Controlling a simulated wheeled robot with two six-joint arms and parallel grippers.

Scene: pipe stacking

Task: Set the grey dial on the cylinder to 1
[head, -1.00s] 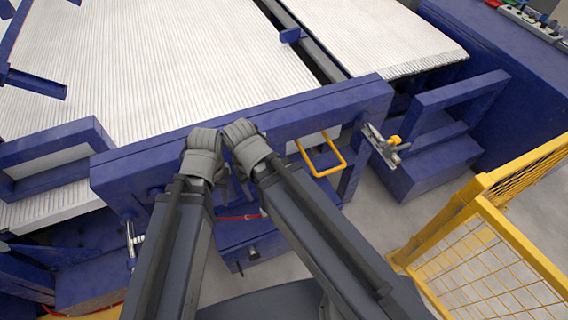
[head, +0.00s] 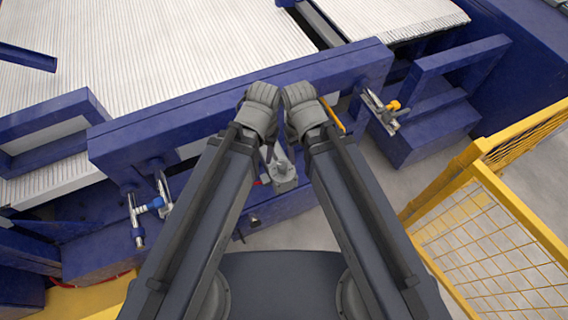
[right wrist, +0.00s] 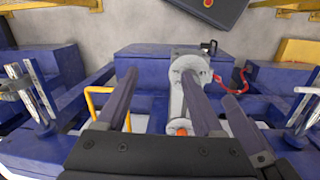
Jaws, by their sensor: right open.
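A light grey cylinder (right wrist: 176,98) stands upright in the right wrist view, with a round grey top part (right wrist: 190,66) and an orange-red spot (right wrist: 181,131) near its lower end. The top part may be the dial; no number is legible. In the head view a grey piece (head: 283,174) shows between my two arms, probably the same cylinder. My right gripper (right wrist: 161,74) is open, and its right finger overlaps the cylinder in the picture; contact cannot be told. My left gripper is mostly hidden under its wrist (head: 258,108) in the head view, its jaws unclear.
A blue beam (head: 190,113) crosses beyond my wrists. A red cable (right wrist: 241,80) hangs to the right. A blue-handled clamp (head: 140,207) is left, another clamp (head: 383,110) right. A yellow fence (head: 475,185) stands at right.

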